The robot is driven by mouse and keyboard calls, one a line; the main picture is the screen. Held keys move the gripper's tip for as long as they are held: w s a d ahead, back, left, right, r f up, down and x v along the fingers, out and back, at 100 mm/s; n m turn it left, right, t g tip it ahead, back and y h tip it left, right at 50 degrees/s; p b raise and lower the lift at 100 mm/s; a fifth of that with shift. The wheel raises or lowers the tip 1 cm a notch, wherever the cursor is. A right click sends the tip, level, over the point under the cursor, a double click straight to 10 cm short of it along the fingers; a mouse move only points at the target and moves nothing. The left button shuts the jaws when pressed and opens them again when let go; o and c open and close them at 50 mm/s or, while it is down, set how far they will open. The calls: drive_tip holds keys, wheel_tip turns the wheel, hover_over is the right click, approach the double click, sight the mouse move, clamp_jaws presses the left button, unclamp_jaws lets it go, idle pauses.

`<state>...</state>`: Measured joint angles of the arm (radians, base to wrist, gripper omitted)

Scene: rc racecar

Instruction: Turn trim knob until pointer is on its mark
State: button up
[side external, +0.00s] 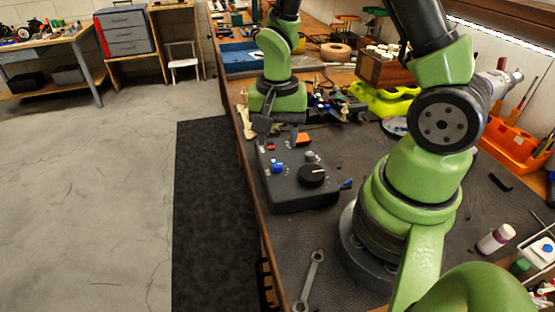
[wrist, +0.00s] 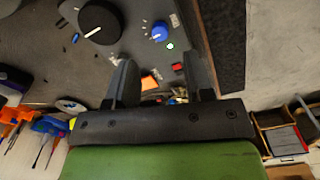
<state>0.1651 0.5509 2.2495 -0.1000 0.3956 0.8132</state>
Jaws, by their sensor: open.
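A dark control box (side external: 290,198) sits on the bench mat with a large black knob (side external: 311,175) and a smaller blue knob (side external: 277,167) on its top. In the wrist view the black knob (wrist: 100,22) has a white pointer line, and the blue knob (wrist: 160,31) has a short pale pointer. The labels are too small to read, so I cannot tell which is the trim knob or where its mark lies. My gripper (side external: 279,132) is open and empty over the far end of the box. In the wrist view its fingers (wrist: 159,60) stand apart, touching neither knob.
A red button (wrist: 178,67), a lit indicator (wrist: 170,45) and an orange part (wrist: 150,82) are near the knobs. A wrench (side external: 311,278) lies on the near mat. A yellow-green object (side external: 382,100) and clutter stand behind the box. The bench edge is close on the box's left.

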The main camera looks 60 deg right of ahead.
sight(277, 164)
wheel_tip(277, 164, down, 7)
drive_tip(key=shift+r, duration=0.15)
drive_tip(key=shift+c, duration=0.5)
clamp_jaws()
drive_tip(key=shift+n, duration=0.4)
drive_tip(key=n, duration=0.3)
drive_tip(key=shift+n, duration=2)
